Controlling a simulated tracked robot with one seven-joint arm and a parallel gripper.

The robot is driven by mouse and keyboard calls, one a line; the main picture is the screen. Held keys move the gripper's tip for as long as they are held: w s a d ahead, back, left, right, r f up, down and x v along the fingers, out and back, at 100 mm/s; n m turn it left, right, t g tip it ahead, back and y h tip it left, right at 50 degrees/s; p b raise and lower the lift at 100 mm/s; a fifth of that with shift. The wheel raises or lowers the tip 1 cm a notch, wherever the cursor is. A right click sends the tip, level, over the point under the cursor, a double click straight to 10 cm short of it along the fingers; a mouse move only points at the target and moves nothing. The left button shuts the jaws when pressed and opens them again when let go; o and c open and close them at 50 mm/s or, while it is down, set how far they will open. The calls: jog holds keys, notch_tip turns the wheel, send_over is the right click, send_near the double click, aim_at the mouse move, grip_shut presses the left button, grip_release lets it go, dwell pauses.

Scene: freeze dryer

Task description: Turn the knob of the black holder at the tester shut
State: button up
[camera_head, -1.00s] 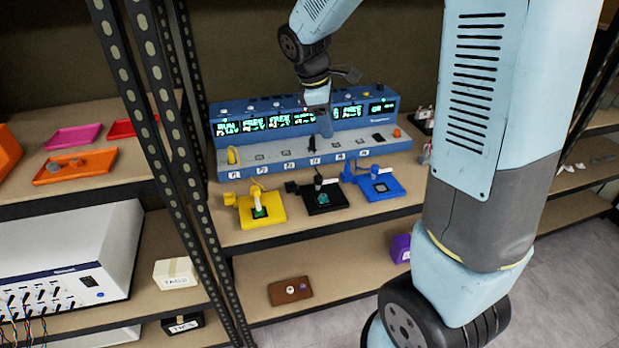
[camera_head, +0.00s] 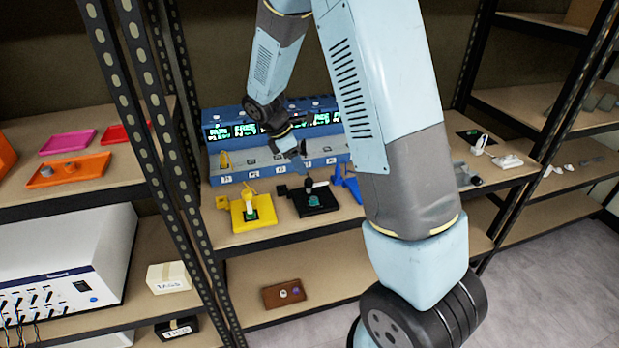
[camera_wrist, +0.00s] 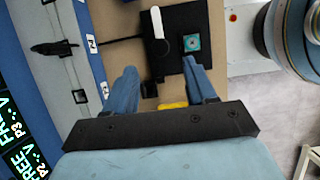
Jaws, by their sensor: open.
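The black holder (camera_head: 325,208) stands on the shelf in front of the blue tester (camera_head: 215,160), between a yellow holder and a blue one. In the wrist view the black holder (camera_wrist: 181,18) lies beyond my fingertips, with a teal chip (camera_wrist: 192,43) on it and a pale lever (camera_wrist: 158,22). A dark rounded part, perhaps the knob (camera_wrist: 158,48), sits at the lever's end. My gripper (camera_head: 294,150) is above and behind the holder in the head view. In the wrist view my gripper (camera_wrist: 158,74) is open and empty, its blue fingers apart.
The yellow holder (camera_head: 240,220) is left of the black one; its edge (camera_wrist: 173,105) shows between my fingers. The blue holder (camera_head: 347,184) is partly hidden by my arm. Shelf uprights (camera_head: 190,170) stand at left. A brown block (camera_head: 284,293) lies on the shelf below.

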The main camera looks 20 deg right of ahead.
aim_at(308, 180)
jog(key=x, duration=0.7)
jog(key=shift+d+f, duration=0.1)
jog(key=shift+f, duration=0.15)
jog(key=shift+c, duration=0.3)
